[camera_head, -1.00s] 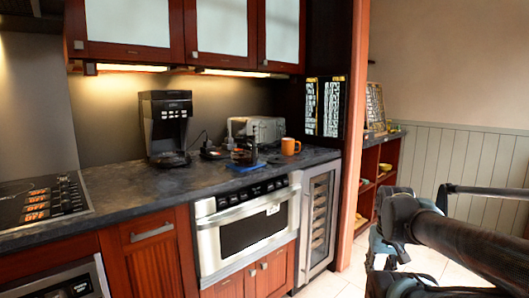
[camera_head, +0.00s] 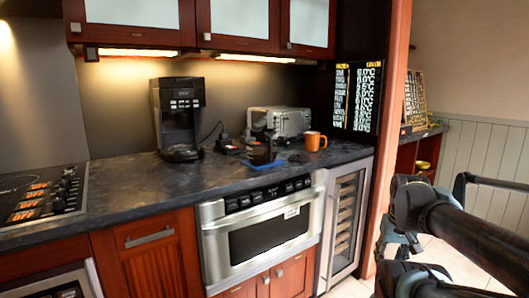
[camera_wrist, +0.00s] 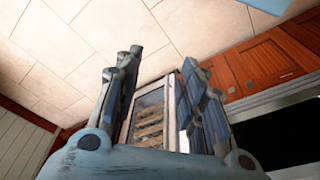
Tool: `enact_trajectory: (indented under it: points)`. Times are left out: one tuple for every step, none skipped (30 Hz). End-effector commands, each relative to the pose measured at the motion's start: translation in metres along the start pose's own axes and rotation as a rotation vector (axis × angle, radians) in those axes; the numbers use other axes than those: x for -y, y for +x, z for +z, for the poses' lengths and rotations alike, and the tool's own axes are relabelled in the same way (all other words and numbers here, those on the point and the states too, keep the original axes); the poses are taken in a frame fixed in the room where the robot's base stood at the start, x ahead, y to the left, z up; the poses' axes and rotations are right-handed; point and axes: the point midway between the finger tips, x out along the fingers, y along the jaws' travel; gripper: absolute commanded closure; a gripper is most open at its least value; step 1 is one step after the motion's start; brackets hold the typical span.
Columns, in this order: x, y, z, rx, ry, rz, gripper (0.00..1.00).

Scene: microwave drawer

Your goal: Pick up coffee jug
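The coffee jug (camera_head: 261,151) is dark and looks like glass. It stands upright on a blue mat (camera_head: 264,165) on the dark counter, between the coffee machine and the toaster. The wrist view does not show it. My gripper (camera_wrist: 163,60) is open and empty in the wrist view, with its two fingers apart over the floor and the wine cooler. In the head view, my arm is at the lower right, low in front of the cabinets and well away from the jug.
A black coffee machine (camera_head: 178,115) stands left of the jug. A silver toaster (camera_head: 281,123) is behind it, and an orange mug (camera_head: 315,141) is to its right. Below are the microwave drawer (camera_head: 262,238) and wine cooler (camera_head: 346,225). A cooktop (camera_head: 40,196) is at left. Wall cabinets hang above.

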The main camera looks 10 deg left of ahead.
Motion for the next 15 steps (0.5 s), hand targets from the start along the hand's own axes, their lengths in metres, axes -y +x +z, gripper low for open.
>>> enact_trajectory:
  points:
    - [0.003, -0.001, 0.0, 0.003, -0.009, -0.013, 0.62]
    - [0.006, -0.003, -0.002, 0.006, -0.019, -0.023, 0.62]
    - [0.01, -0.006, -0.006, 0.011, -0.034, -0.043, 0.62]
    - [0.015, -0.008, -0.009, 0.016, -0.049, -0.061, 0.62]
    - [0.02, -0.01, -0.013, 0.021, -0.066, -0.082, 0.62]
    - [0.027, -0.015, -0.019, 0.027, -0.091, -0.114, 0.62]
    - [0.033, -0.018, -0.024, 0.031, -0.113, -0.141, 0.62]
    - [0.04, -0.022, -0.029, 0.035, -0.136, -0.169, 0.62]
    - [0.049, -0.027, -0.035, 0.04, -0.169, -0.21, 0.62]
    - [0.056, -0.031, -0.041, 0.041, -0.194, -0.24, 0.62]
    - [0.062, -0.035, -0.047, 0.042, -0.219, -0.271, 0.62]
    - [0.071, -0.04, -0.054, 0.043, -0.253, -0.313, 0.62]
    - [0.078, -0.044, -0.06, 0.041, -0.279, -0.343, 0.62]
    - [0.085, -0.048, -0.066, 0.039, -0.304, -0.374, 0.62]
    - [0.094, -0.053, -0.073, 0.036, -0.339, -0.417, 0.62]
